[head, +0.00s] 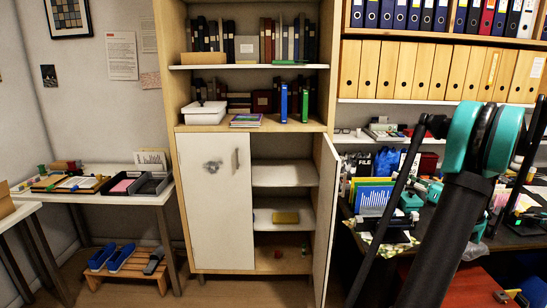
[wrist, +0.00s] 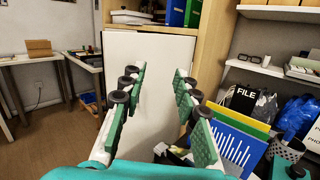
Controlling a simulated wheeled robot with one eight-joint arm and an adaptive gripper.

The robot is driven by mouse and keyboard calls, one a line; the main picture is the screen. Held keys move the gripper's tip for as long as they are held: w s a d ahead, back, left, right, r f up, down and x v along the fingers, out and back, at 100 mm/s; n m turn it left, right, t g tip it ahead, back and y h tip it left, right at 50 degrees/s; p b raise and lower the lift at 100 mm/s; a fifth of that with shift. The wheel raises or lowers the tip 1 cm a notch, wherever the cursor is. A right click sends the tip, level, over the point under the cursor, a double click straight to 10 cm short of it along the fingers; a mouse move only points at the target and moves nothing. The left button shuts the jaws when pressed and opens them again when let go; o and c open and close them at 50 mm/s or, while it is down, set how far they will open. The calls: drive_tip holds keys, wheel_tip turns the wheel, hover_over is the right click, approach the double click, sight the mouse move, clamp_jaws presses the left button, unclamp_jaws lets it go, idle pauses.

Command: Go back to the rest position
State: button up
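My gripper (wrist: 155,85) is open and empty in the wrist view, its two green fingers spread apart. Beyond the fingers is a white cabinet door panel (wrist: 150,60); I cannot tell the exact distance. In the head view my dark arm with teal joints rises at the right, and the fingers are not clearly seen there. The wooden cabinet (head: 255,127) has its left door (head: 213,195) shut and its right door (head: 325,215) swung open. A blue binder (head: 283,103) and a green binder (head: 305,106) stand upright on its middle shelf.
A cluttered desk (head: 480,243) with a blue chart folder (head: 374,197) and supplies is at the right, under shelves of tan binders (head: 430,72). A side table (head: 85,193) with trays stands left. A low wooden stool (head: 128,268) is below it. Floor shows at left.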

drive_tip(key=w+a+r+m+t+h, duration=0.25)
drive_tip(key=r+m+t+h, duration=0.2)
drive_tip(key=m+h, duration=0.4)
drive_tip(key=w+a+r+m+t+h, duration=0.1)
drive_tip(key=w+r+m+t+h, duration=0.35)
drive_tip(key=m, duration=0.75)
drive_tip(key=s+a+f+m+g+h, duration=0.3)
drive_tip(key=s+a+f+m+g, duration=0.3)
drive_tip(key=f+m, duration=0.3)
drive_tip(key=s+a+f+m+g+h, duration=0.2)
drive_tip(key=s+a+f+m+g, duration=0.3)
drive_tip(key=s+f+m, duration=0.45)
drive_tip(key=s+a+f+m+g+y, duration=0.2)
drive_tip(key=s+a+f+g, duration=0.2)
drive_tip(key=s, duration=0.5)
drive_tip(key=s+a+f+m+g+y, duration=0.2)
drive_tip(key=s+a+f+g, duration=0.2)
drive_tip(key=s+a+f, duration=0.4)
drive_tip(key=shift+s+a+f+y, duration=0.35)
drive_tip(key=shift+s+f, duration=0.35)
drive_tip(key=shift+s, duration=0.25)
